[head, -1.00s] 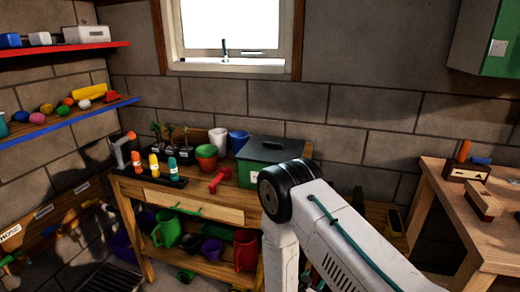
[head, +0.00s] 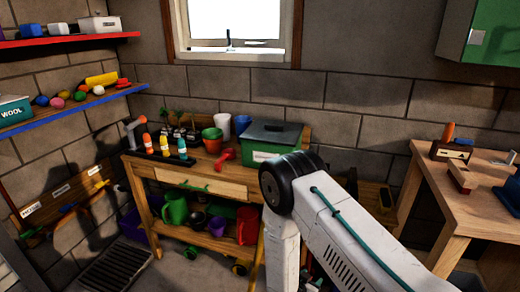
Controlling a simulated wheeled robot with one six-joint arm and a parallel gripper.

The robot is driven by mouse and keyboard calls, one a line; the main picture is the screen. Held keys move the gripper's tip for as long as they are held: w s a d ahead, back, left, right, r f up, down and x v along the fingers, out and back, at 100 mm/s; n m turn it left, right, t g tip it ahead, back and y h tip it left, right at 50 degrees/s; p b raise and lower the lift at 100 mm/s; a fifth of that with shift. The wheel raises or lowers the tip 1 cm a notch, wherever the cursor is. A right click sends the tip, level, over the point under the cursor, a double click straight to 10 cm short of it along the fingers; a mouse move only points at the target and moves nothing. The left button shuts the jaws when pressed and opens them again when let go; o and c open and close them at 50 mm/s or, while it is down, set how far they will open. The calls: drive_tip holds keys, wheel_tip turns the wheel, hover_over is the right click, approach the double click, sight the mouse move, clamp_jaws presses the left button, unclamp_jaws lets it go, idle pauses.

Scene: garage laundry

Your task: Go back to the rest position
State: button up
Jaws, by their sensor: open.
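My white arm rises from the lower right of the head view, bends at a black joint and drops downward. My gripper is not in view; the arm's lower end runs out of the bottom of the picture. A wooden bench (head: 215,178) stands behind the arm against the block wall. On it are a green box with a dark lid (head: 268,139), a red scoop-like thing (head: 225,157), pots, and a black rack (head: 160,155) with three coloured bottles.
A second wooden table (head: 480,205) with wooden blocks stands at the right. A blue-edged shelf (head: 85,105) and a red shelf (head: 60,41) hang at the left. A dark floor grate (head: 115,268) lies lower left. A green cabinet (head: 490,38) hangs upper right.

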drive_tip(key=s+a+n+g+y, duration=0.3)
drive_tip(key=s+a+g+y, duration=0.25)
drive_tip(key=a, duration=0.25)
drive_tip(key=s+a+r+n+g+y, duration=0.1)
drive_tip(key=s+r+n+g+y, duration=0.15)
drive_tip(key=r, duration=0.75)
drive_tip(key=s+a+r+n+g+y, duration=0.1)
drive_tip(key=s+r+g+y, duration=0.15)
drive_tip(key=r, duration=0.75)
drive_tip(key=s+d+r+h, duration=0.1)
drive_tip(key=s+d+r, duration=0.5)
drive_tip(key=r, duration=0.4)
drive_tip(key=s+d+r+t, duration=0.1)
drive_tip(key=s+d+r, duration=0.5)
drive_tip(key=r, duration=0.5)
drive_tip(key=s+d+r+n+t+h, duration=0.1)
drive_tip(key=s+d+r, duration=0.5)
drive_tip(key=s+r, duration=0.3)
drive_tip(key=shift+s+d+r+h, duration=0.15)
drive_tip(key=shift+s+r+h, duration=0.25)
drive_tip(key=shift+r, duration=0.55)
